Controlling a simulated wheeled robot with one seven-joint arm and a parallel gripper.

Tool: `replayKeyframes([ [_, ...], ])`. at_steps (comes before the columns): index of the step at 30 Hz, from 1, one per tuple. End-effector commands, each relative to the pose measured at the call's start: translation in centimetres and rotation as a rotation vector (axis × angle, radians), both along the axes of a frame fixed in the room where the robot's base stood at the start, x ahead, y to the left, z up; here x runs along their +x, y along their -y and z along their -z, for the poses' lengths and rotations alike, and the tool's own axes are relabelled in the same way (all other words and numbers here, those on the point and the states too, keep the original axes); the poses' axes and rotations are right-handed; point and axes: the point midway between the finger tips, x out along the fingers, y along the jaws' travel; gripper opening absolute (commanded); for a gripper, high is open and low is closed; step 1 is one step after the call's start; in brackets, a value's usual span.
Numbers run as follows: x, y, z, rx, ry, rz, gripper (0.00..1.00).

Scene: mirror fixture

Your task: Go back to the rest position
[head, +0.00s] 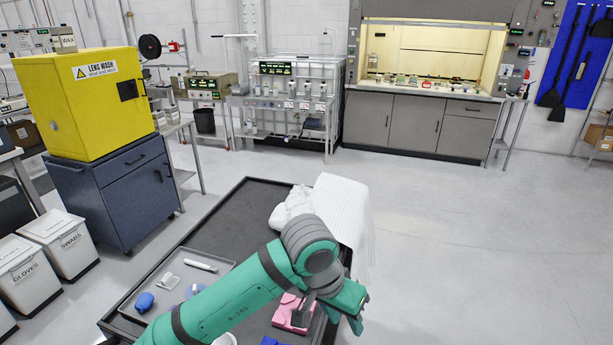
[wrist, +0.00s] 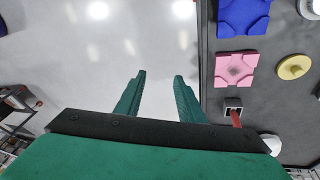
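My gripper (wrist: 158,98) shows in the wrist view with its two green fingers apart and nothing between them. Bare pale floor lies beyond the fingertips. In the head view my green arm reaches over the dark table (head: 232,206), and the gripper end is near the table's right edge; its fingertips are hard to make out there. A pink block (head: 291,312) sits on the table below the wrist; it also shows in the wrist view (wrist: 236,69), right of the fingers and apart from them.
A blue block (wrist: 243,15), a yellow disc (wrist: 293,67) and a small square holder (wrist: 233,106) lie on the table. A grey tray (head: 172,262) holds small items. White cloth (head: 338,206) hangs over the far edge. A yellow cabinet (head: 75,105) stands left. Floor at right is clear.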

Motion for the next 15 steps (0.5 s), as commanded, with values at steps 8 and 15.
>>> replayKeyframes([
  [8, 1.1, 8.5, -0.9, -0.321, 0.108, 0.03, 0.35],
  [15, 2.0, 14.6, -3.1, -0.623, 0.215, 0.002, 0.35],
])
